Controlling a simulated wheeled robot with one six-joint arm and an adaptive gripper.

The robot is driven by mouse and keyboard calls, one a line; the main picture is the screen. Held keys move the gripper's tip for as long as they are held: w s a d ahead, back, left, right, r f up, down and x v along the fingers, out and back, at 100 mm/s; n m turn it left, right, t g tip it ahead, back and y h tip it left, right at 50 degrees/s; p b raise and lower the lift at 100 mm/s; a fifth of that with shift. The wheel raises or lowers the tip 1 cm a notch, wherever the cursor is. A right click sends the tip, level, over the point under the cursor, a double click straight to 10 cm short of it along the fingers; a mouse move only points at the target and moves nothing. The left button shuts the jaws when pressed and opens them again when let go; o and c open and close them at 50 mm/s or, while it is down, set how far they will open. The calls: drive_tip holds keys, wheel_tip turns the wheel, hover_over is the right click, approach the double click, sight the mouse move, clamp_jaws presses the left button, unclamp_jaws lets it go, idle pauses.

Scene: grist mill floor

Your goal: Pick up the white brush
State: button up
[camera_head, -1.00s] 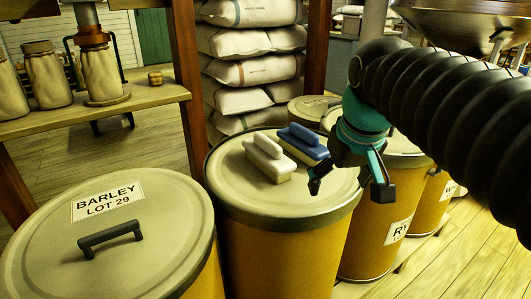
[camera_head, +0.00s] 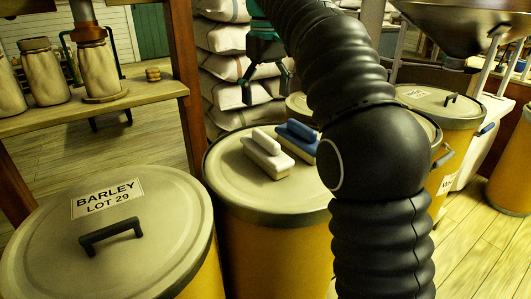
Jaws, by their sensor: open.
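The white brush (camera_head: 268,156) lies on the lid of the middle drum (camera_head: 226,180), its raised handle on top. A blue brush (camera_head: 301,142) with a pale base lies close beside it on the right, partly hidden by my arm. My gripper (camera_head: 265,90) is dark and teal, open and empty. In the picture it shows above the brushes, in front of the stacked sacks. Its height over the lid is hard to judge.
A drum labelled Barley Lot 29 (camera_head: 155,212) with a dark lid handle stands at the front left. A wooden shelf (camera_head: 150,97) with small sacks is at the left, beside a post (camera_head: 187,60). Stacked sacks (camera_head: 225,68) stand behind. More drums (camera_head: 437,100) stand at the right.

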sight(265, 135)
wheel_tip(265, 135, down, 7)
drive_tip(key=b, duration=0.2)
drive_tip(key=shift+f+b, duration=0.1)
drive_tip(key=shift+b, duration=0.2)
drive_tip(key=shift+w+a+f+b, duration=0.1)
drive_tip(key=shift+f+b, duration=0.8)
drive_tip(key=shift+f, duration=2.1)
drive_tip(key=shift+c, duration=0.4)
drive_tip(key=c, duration=1.4)
drive_tip(key=shift+r, duration=0.1)
